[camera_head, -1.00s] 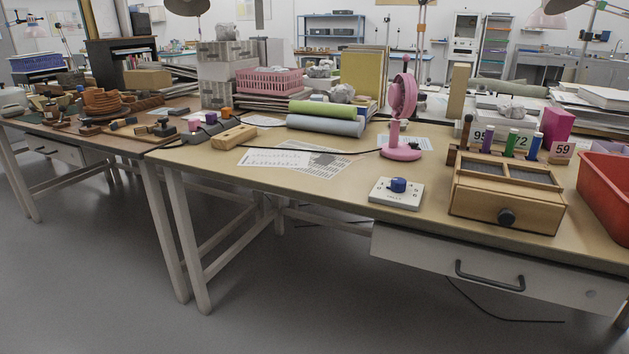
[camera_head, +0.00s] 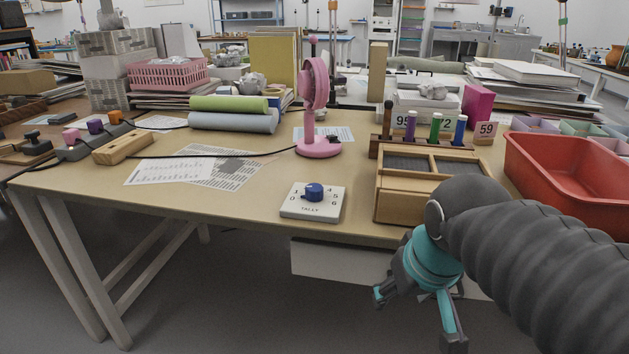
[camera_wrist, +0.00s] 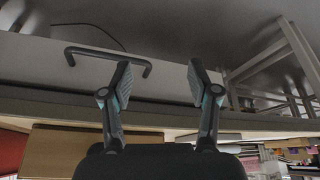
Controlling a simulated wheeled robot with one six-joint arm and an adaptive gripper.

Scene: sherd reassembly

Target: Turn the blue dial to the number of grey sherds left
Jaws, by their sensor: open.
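The blue dial (camera_head: 314,192) sits on a white plate (camera_head: 312,210) marked with numbers and the word TALLY, near the table's front edge. I cannot make out exactly which number it points to. My gripper (camera_head: 415,320) is open and empty, low in front of the table edge, to the right of the dial and below it. In the wrist view my gripper's fingers (camera_wrist: 157,85) stand wide apart with nothing between them. The dial does not show in the wrist view. I cannot pick out grey sherds with certainty.
A wooden box (camera_head: 400,195) stands right of the dial plate, with a red bin (camera_head: 565,180) farther right. A drawer handle (camera_wrist: 108,56) shows beyond my fingers.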

